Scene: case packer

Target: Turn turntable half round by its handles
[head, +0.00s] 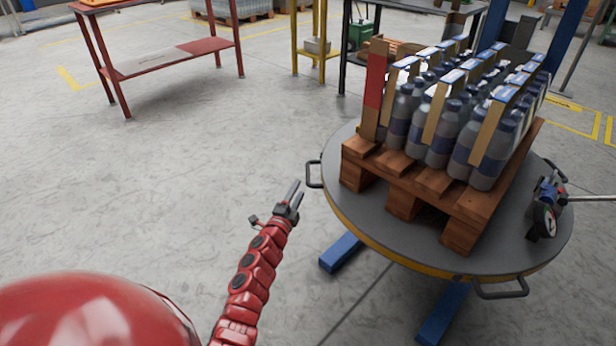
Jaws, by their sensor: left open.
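The turntable (345,160) is a round grey disc with a yellow rim, on the right of the head view. It has a dark handle (314,174) at its left edge, another handle (503,291) at its front edge, and part of one at its right edge. A wooden pallet (403,202) carrying packs of bottles (440,130) stands on it. My left gripper (296,192) is open and empty, just left of and slightly below the left handle, apart from it. My right gripper is not in view.
Blue legs (342,251) stick out below the disc. A red table (165,55) stands at the back left, and a yellow stand (317,45) behind. The floor at left is clear.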

